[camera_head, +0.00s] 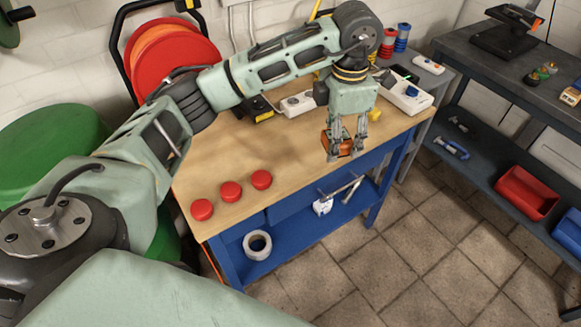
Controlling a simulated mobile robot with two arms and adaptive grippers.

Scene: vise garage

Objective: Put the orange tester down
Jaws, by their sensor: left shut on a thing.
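The orange tester (343,146) is between the fingers of my left gripper (345,148), which is shut on it. They are at the front edge of the wooden-topped workbench (265,144), toward its right side. I cannot tell whether the tester touches the bench top or hangs just above or in front of it. The fingers hide part of the tester. My right gripper is not in view.
Red round pieces (231,191) lie along the bench's front left. A white power strip (408,95) lies at the back right. The middle of the bench top is clear. A dark shelf unit (478,165) with a red bin (526,192) stands at right.

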